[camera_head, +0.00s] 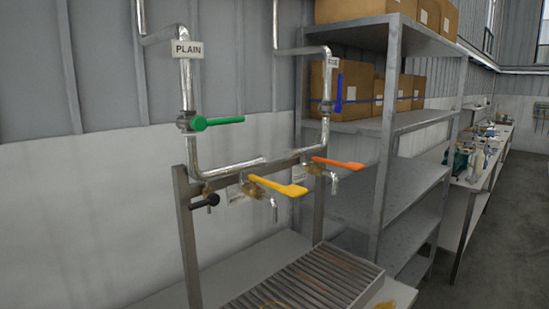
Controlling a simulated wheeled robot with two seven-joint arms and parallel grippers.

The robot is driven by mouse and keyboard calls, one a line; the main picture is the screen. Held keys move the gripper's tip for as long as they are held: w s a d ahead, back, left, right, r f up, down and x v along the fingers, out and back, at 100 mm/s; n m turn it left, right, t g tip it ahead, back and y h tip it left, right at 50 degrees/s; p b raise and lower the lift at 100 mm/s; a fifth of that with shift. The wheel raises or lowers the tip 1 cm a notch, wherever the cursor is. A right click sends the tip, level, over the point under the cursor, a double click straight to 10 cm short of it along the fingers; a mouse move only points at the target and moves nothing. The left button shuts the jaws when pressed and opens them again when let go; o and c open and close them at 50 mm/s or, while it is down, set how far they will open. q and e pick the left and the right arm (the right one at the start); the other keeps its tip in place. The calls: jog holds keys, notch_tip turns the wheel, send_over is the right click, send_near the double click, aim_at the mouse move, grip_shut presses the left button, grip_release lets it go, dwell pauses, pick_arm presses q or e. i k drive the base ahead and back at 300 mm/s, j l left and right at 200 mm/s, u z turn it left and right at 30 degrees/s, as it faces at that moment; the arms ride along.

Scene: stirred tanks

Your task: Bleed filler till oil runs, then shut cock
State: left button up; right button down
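A pipe stand (184,240) carries two metal pipes. The left pipe bears a sign reading PLAIN (187,49) and a green lever (218,122) set level across it. The right pipe has a small sign, too small to read, and a blue lever (339,93) standing upright. Below, a yellow lever (279,185) and an orange lever (338,163) sit on brass cocks with downturned spouts (274,210). A black knob (207,202) sits at the lower left. No liquid shows at the spouts. Neither of my grippers is in view.
A slatted drain tray (305,280) lies below the spouts, with something yellow (395,294) at the lower right edge. A grey shelf rack (385,150) with cardboard boxes (343,86) stands close behind at the right. A cluttered bench (478,170) and open floor (500,240) lie farther right.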

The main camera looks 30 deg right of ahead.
aim_at(201, 204)
jog(key=k+j, duration=0.1)
jog(key=j, duration=1.15)
jog(key=k+j, duration=0.15)
jog(key=j, duration=0.5)
